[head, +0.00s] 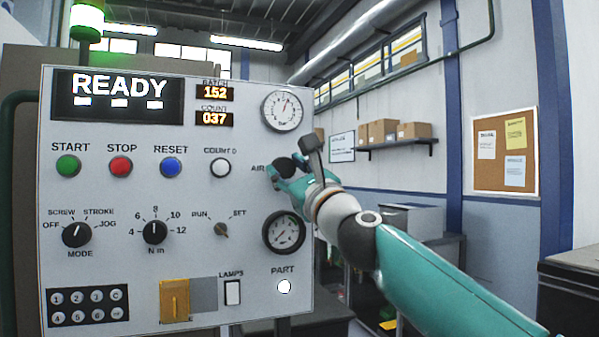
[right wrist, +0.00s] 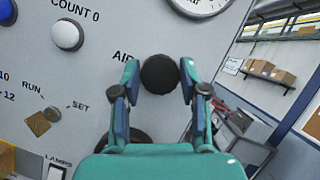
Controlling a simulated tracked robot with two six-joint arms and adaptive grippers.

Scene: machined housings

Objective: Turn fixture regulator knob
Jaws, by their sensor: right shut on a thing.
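The regulator knob (head: 284,166) is a round black knob beside the AIR label on the grey control panel (head: 190,258). In the right wrist view the black knob (right wrist: 159,76) sits between the two fingers. My right gripper (head: 281,173) reaches in from the right and is shut on the knob; in the right wrist view its fingers (right wrist: 159,72) touch the knob's left and right sides. A round pressure gauge (head: 282,110) is above the knob, its needle pointing up and slightly right. My left gripper is not in view.
A second gauge (head: 284,232) is just below my right gripper. A white COUNT 0 button (head: 220,167) and a RUN/SET key switch (head: 221,230) are to the left. The display (head: 118,95) reads READY. A shelf with cartons (head: 384,131) is far behind, right.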

